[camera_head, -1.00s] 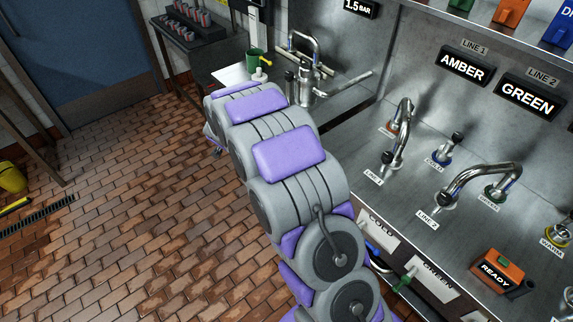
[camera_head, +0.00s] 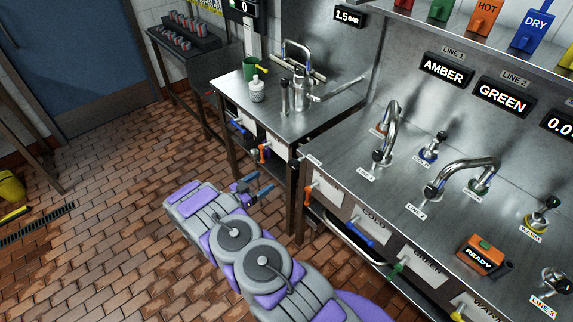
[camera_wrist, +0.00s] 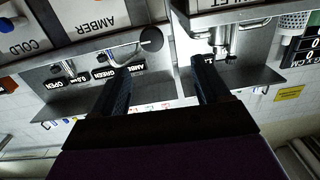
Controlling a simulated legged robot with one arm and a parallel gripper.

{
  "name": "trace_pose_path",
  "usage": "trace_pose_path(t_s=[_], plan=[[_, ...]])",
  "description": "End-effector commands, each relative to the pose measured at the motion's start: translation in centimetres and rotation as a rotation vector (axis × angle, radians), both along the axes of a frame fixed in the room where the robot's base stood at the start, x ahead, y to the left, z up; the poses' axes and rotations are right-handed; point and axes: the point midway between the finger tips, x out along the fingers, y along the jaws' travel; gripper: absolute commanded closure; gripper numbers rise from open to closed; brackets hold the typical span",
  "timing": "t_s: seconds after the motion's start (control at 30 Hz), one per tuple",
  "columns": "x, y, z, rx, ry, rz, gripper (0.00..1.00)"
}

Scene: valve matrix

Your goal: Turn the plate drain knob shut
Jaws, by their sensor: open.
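No knob carries a readable plate drain label, so I cannot tell for sure which one it is. On the front of the small side bench (camera_head: 325,103), an orange handle (camera_head: 264,153) sticks out beside a white label panel (camera_head: 281,148) too small to read. A second, blue-purple handle (camera_head: 240,129) is to its left. My gripper (camera_head: 258,188) is in front of and below these handles, apart from them. In the wrist view my gripper (camera_wrist: 161,72) is open, with nothing between its two dark fingers.
The main sink counter (camera_head: 400,190) stands right, with amber, cold, green and warm handles along its front, such as the blue cold handle (camera_head: 361,240). A bench leg (camera_head: 299,205) stands right of my gripper.

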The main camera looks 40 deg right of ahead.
Motion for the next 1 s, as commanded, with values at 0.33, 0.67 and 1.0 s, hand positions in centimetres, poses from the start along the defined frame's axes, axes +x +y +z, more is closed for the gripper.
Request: trace_pose_path(t_s=[0.33,0.67,1.0], plan=[[-1.2,-2.5,-0.5,-0.033,0.015,-0.040,0.25],[-0.7,-8.7,-0.4,-0.035,0.012,-0.039,0.25],[-0.3,-14.9,-0.4,-0.035,0.013,-0.038,0.25]])
